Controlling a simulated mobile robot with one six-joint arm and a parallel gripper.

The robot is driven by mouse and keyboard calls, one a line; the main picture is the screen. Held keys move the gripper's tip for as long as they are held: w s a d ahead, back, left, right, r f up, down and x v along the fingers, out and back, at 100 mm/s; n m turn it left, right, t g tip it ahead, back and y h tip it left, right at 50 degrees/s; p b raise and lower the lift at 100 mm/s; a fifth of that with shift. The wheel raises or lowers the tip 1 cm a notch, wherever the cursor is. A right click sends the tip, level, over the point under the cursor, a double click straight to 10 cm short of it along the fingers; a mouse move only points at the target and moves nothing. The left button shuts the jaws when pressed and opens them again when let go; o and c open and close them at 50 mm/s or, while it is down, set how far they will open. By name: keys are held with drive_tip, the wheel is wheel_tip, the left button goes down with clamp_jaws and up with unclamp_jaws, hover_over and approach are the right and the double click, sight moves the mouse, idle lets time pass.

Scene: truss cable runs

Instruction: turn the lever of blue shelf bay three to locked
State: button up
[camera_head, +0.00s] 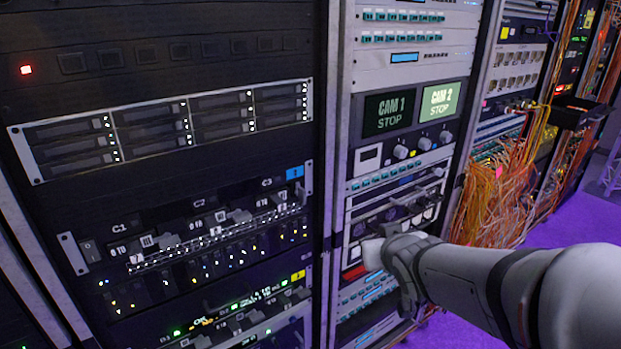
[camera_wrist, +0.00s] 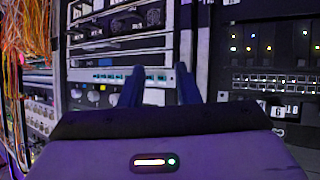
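The blue shelf is the dark panel with a blue tag (camera_head: 294,172) at its right end, in the left rack of the head view. Its bays are marked C1, C2 and C3. Bay three (camera_head: 267,183) is at the right end, with small pale parts below its label; I cannot make out its lever's position. My gripper (camera_head: 372,253) is right of and below this bay, in front of the middle rack. In the wrist view my gripper (camera_wrist: 159,82) shows two dark fingers standing apart with nothing visible between them.
A similar shelf with a yellow tag (camera_head: 298,275) lies just below. The middle rack holds two screens, CAM 1 (camera_head: 388,111) and CAM 2 (camera_head: 440,101). Loose orange cables (camera_head: 505,190) hang at the right, also in the wrist view (camera_wrist: 12,70). Purple floor (camera_head: 560,225) is clear at the right.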

drive_tip(key=w+a+r+n+t+y, duration=0.2)
drive_tip(key=w+a+y, duration=0.1)
drive_tip(key=a+y, duration=0.15)
drive_tip(key=n+t+y, duration=0.1)
drive_tip(key=n+y, duration=0.2)
drive_tip(key=y, duration=0.2)
approach(305, 194)
drive_tip(key=x, duration=0.9)
drive_tip(key=shift+w+a+p, duration=0.15)
drive_tip(key=shift+w+p, duration=0.05)
drive_tip(key=shift+p, duration=0.1)
drive_tip(key=shift+c, duration=0.4)
clamp_jaws()
